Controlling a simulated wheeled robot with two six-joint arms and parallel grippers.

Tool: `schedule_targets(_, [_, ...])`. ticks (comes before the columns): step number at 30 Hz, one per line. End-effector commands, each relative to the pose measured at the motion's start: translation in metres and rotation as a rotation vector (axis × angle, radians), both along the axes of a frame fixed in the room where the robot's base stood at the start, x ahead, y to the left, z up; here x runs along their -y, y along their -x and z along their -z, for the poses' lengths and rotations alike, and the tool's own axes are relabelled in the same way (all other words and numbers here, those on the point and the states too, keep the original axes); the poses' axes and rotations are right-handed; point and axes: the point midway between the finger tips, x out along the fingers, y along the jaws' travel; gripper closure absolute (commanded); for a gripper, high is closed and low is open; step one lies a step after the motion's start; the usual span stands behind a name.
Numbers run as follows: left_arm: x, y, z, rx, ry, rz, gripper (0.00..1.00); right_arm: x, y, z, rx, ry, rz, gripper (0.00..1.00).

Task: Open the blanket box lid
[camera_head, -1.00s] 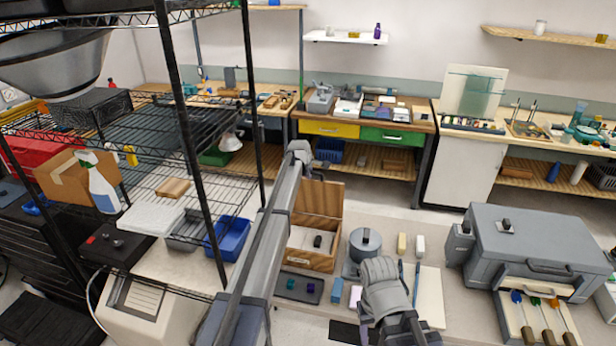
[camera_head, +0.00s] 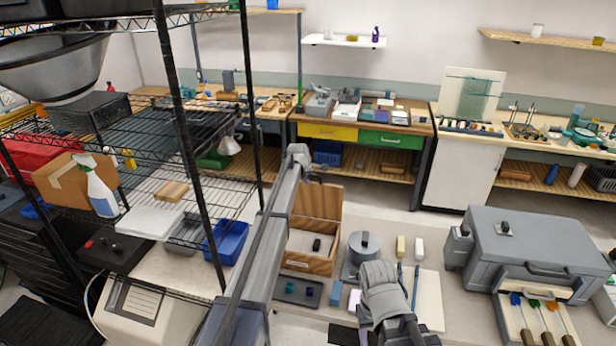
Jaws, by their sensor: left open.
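The wooden box (camera_head: 308,262), which I take to be the blanket box, stands on the near bench left of centre. Its lid (camera_head: 318,203) is up, standing about upright at the back. A small dark object (camera_head: 317,244) shows at the box. My left arm reaches in from the bottom and hides part of the box's left side. My left gripper (camera_head: 303,168) is open above the lid's upper left corner. Its fingertips are small in the view, and I cannot tell whether they touch the lid.
A large grey case (camera_head: 535,245) stands farther right. A black wire rack (camera_head: 180,95) stands close on the left. A dark tray (camera_head: 298,291) lies in front.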

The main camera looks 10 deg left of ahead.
Motion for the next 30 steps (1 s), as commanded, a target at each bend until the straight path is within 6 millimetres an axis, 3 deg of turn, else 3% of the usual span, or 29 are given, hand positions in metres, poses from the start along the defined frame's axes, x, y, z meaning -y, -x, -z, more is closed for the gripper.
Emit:
schedule_targets(8, [0.0, 0.012, -0.017, 0.0, 0.0, 0.0, 0.53, 0.0, 0.0, -0.017, -0.001, 0.0, 0.0, 0.5])
schedule_targets(18, [-0.001, 0.043, -0.057, 0.0, 0.0, 0.0, 0.53, 0.0, 0.001, -0.057, 0.0, -0.001, 0.019, 0.5])
schedule_targets(30, [-0.002, 0.048, -0.061, 0.0, 0.0, 0.0, 0.53, 0.0, 0.001, -0.061, 0.0, -0.001, 0.027, 0.5])
